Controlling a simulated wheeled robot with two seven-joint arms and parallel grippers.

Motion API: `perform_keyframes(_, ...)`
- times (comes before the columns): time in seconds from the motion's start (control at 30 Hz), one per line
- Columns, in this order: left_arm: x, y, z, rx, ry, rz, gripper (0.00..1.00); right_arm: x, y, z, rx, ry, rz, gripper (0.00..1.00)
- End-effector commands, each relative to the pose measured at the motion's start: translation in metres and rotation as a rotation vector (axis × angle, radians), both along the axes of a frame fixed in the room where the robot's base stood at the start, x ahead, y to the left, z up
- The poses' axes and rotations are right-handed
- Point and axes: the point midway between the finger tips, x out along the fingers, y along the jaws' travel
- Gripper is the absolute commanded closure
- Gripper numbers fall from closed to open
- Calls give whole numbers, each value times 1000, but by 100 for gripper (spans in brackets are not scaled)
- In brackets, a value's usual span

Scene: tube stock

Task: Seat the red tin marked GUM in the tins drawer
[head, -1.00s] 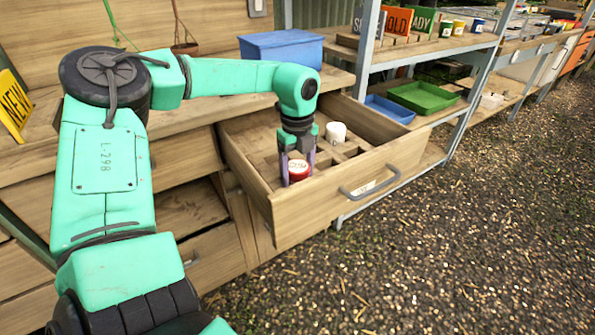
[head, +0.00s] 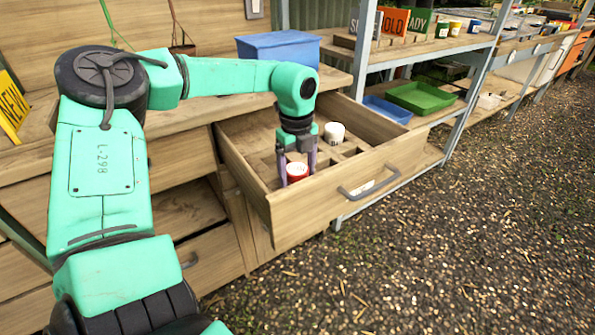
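The red tin (head: 297,173) has a pale top with dark marking too small to read now. It sits upright, low in the front left part of the open tins drawer (head: 300,211), whose inside has wooden dividers. My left gripper (head: 297,170) points down into the drawer, one finger on each side of the tin. The fingers look slightly apart from it, so it seems open around the tin. The tin's base is hidden by the drawer front. My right gripper is out of view.
A white tin (head: 334,132) stands farther back in the drawer. A blue box (head: 279,47) sits on the bench above. Green (head: 421,97) and blue (head: 387,108) trays lie on the shelf to the right. The gravel floor at right is clear.

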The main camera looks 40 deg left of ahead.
Motion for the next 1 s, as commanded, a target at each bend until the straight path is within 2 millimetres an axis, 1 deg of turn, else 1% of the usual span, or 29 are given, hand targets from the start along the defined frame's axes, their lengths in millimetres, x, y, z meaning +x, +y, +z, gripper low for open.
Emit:
perform_keyframes(0.03, -7, 3, -13, 6, 31, 2, 0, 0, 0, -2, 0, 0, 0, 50)
perform_keyframes(0.33, -8, 3, -13, 6, 33, 2, 0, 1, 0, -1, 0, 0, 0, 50)
perform_keyframes(0.43, -8, 3, -13, 6, 34, 2, 0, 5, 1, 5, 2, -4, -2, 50)
perform_keyframes(0.5, -8, 3, -13, 6, 34, 2, 0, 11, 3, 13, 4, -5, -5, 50)
perform_keyframes(0.57, -7, 3, 0, 8, 29, 2, 0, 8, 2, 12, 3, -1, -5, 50)
perform_keyframes(0.67, -7, 2, 25, 9, 22, 2, 0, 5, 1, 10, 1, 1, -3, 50)
perform_keyframes(0.77, -6, 0, 53, 8, 13, 2, 0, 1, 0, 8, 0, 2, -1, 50)
perform_keyframes(0.9, -6, -3, 96, 11, 4, 2, 0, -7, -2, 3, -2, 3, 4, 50)
perform_keyframes(1.0, -6, -4, 122, 10, 1, 1, 0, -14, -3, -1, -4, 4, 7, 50)
